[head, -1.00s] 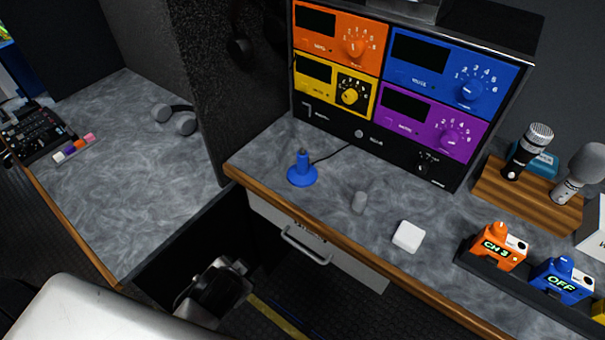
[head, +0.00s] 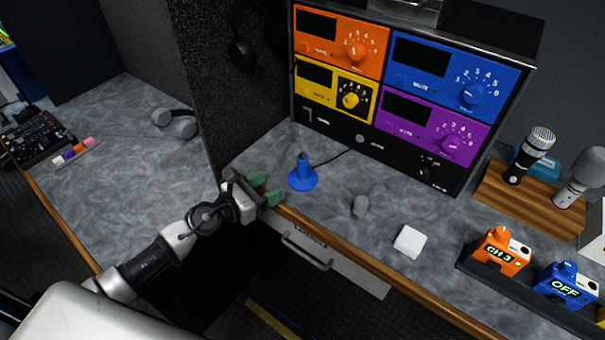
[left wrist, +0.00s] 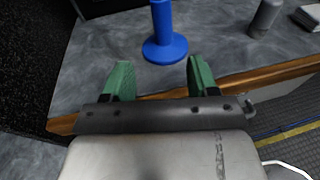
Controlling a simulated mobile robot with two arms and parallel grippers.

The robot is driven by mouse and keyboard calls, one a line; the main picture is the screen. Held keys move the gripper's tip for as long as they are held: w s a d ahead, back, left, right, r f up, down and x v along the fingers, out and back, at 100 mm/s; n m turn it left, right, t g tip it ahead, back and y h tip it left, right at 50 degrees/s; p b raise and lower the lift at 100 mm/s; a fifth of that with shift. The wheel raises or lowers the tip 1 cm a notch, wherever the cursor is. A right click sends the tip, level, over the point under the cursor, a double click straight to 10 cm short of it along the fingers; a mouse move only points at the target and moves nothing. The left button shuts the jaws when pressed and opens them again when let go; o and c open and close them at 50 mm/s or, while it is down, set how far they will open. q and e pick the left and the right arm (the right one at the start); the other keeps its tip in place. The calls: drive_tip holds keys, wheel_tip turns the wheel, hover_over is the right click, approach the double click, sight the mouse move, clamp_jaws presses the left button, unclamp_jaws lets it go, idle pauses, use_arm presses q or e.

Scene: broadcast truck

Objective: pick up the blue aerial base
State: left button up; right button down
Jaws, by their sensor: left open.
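The blue aerial base (head: 302,178) stands upright on the grey worktop near its front wooden edge. It has a round foot and a narrow stem, and a thin dark cable runs from it toward the rack. My left gripper (head: 271,188) is just left of it at the worktop edge, with green fingers apart and empty. In the left wrist view the base (left wrist: 164,45) stands ahead of the open fingers (left wrist: 158,78), roughly midway between them, not touching; its top is cut off. My right gripper is not in view.
A small grey cylinder (head: 361,206) and a white square block (head: 409,241) lie to the right of the base. A rack with coloured panels (head: 400,85) stands behind. A black speckled partition (head: 222,80) rises at the left. A drawer handle (head: 306,252) sits below the edge.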

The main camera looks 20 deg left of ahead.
sight(299, 172)
use_arm(q)
drive_tip(key=x, duration=0.9)
drive_tip(key=shift+w+d, duration=0.1)
drive_tip(key=shift+d, duration=0.25)
drive_tip(key=shift+r, duration=0.1)
clamp_jaws()
